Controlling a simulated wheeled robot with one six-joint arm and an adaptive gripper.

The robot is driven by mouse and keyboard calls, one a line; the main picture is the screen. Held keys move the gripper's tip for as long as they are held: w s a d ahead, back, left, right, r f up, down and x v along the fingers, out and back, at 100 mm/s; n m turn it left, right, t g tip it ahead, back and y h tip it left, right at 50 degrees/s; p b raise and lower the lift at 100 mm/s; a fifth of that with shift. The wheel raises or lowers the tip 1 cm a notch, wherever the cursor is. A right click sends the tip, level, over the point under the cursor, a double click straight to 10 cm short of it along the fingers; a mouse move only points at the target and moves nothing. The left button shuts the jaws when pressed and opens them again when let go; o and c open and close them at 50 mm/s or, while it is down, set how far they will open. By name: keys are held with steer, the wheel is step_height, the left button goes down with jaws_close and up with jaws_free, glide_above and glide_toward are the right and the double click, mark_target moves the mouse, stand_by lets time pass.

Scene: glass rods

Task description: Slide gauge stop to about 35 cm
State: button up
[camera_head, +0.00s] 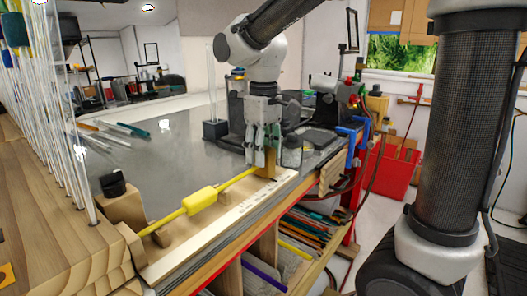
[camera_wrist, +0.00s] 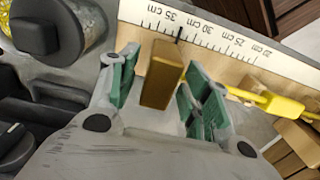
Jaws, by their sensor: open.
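The gauge stop, a brass-coloured block (camera_wrist: 165,72), stands at the ruler strip in the wrist view. A dark line on the scale beyond it lies between the 35 cm and 30 cm labels. My gripper (camera_wrist: 160,88) is open, with its green-padded fingers on either side of the block and gaps visible. In the head view my gripper (camera_head: 262,150) points down at the block (camera_head: 267,164), partly covering it. The scale strip (camera_wrist: 215,38) also shows in the head view (camera_head: 225,220). Whether any pad touches the block is hard to tell.
A yellow rod with a thick yellow sleeve (camera_head: 200,200) lies along the gauge, its end near the stop. Wooden blocks (camera_head: 122,205) stand at the near end. Upright glass rods (camera_head: 75,150) fill a wooden rack at left. A black round device (camera_wrist: 50,30) is close to the gripper.

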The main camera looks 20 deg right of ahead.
steer(key=shift+f, duration=0.1)
steer(key=shift+c, duration=0.2)
jaws_close()
steer(key=shift+w+d, duration=0.45)
steer(key=shift+d, duration=0.2)
steer(key=shift+w+d, duration=0.45)
steer(key=shift+d, duration=0.15)
steer(key=shift+o, duration=0.2)
jaws_free()
step_height(320, 180, up, 12)
